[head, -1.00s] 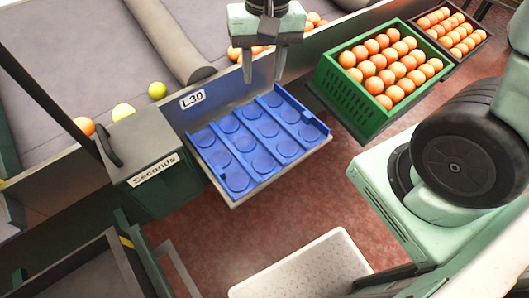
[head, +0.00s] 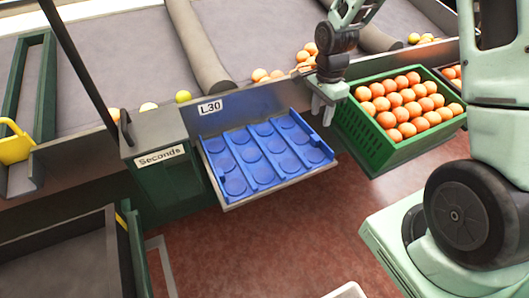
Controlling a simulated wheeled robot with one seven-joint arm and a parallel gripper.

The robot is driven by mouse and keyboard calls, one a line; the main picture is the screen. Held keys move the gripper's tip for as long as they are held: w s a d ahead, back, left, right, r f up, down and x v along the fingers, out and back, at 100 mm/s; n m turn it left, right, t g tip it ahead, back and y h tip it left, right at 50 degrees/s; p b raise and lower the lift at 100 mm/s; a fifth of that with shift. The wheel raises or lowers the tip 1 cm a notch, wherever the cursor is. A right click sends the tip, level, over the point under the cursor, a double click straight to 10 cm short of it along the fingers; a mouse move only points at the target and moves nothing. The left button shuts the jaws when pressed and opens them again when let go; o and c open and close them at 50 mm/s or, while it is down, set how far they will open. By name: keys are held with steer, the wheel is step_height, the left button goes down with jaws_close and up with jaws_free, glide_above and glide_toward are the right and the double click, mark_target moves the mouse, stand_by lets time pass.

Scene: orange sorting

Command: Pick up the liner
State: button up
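The liner (head: 247,138) is a blue sheet with rows of round cups and raised ribs. It lies flat and empty on a pale shelf (head: 283,187) below the L30 label. My gripper (head: 322,118) points down at the liner's far right corner. Its two fingertips show close to the liner's right edge, near its raised end. The view is too oblique to tell whether they touch the liner or how far apart they are.
A green crate (head: 375,148) full of oranges stands just right of my gripper. A dark green Seconds bin (head: 165,188) stands left of the liner. Grey sorting lanes (head: 130,55) with a few fruits lie behind.

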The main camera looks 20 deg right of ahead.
mark_target(317, 136)
steer(key=f, duration=0.8)
steer(key=shift+s+a+f, duration=0.15)
steer(key=shift+s+f, duration=0.05)
steer(key=shift+f, duration=0.15)
jaws_close()
